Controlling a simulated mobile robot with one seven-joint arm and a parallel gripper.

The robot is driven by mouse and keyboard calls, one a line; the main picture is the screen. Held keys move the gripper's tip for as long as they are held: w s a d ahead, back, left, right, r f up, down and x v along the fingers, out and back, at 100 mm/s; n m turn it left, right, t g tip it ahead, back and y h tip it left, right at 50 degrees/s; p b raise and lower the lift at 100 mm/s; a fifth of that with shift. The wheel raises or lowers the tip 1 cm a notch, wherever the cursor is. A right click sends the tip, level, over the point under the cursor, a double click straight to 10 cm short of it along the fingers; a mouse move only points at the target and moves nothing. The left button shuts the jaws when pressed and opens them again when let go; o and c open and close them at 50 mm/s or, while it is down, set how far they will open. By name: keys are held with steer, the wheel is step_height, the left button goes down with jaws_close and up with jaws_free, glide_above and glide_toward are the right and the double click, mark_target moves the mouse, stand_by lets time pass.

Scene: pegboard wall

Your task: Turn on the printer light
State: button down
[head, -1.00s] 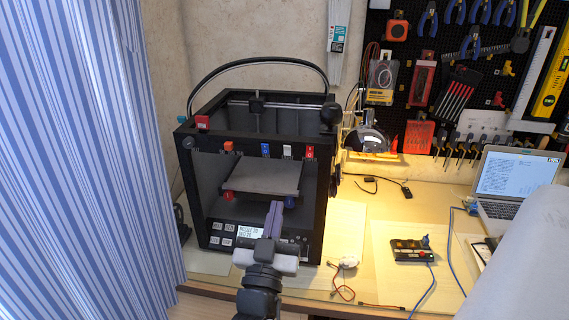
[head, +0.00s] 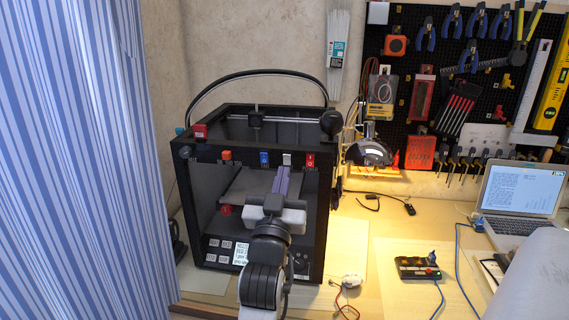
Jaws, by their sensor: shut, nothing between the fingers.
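The black box-framed printer (head: 318,240) stands on the bench in the head view. Its front top bar carries an orange knob or switch (head: 226,155), a blue switch (head: 264,158), a white-grey switch (head: 287,158) and a red switch (head: 310,160). My gripper (head: 283,170) is in front of the printer, its purple fingers shut and empty, pointing up. The fingertips show just below the white-grey switch; I cannot tell whether they touch it. My gripper and arm hide part of the print bed (head: 245,187) and the lower panel with its small display (head: 241,254).
A striped curtain (head: 85,150) hangs at the left. A laptop (head: 522,195), a small control box (head: 417,268), cables and a white mouse-like object (head: 352,281) lie on the bench at the right. Tools hang on the pegboard (head: 425,75). Bench between printer and control box is mostly clear.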

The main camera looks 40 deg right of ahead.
mark_target(287, 159)
steer(key=shift+p+x, duration=0.4)
steer(key=shift+x, duration=1.05)
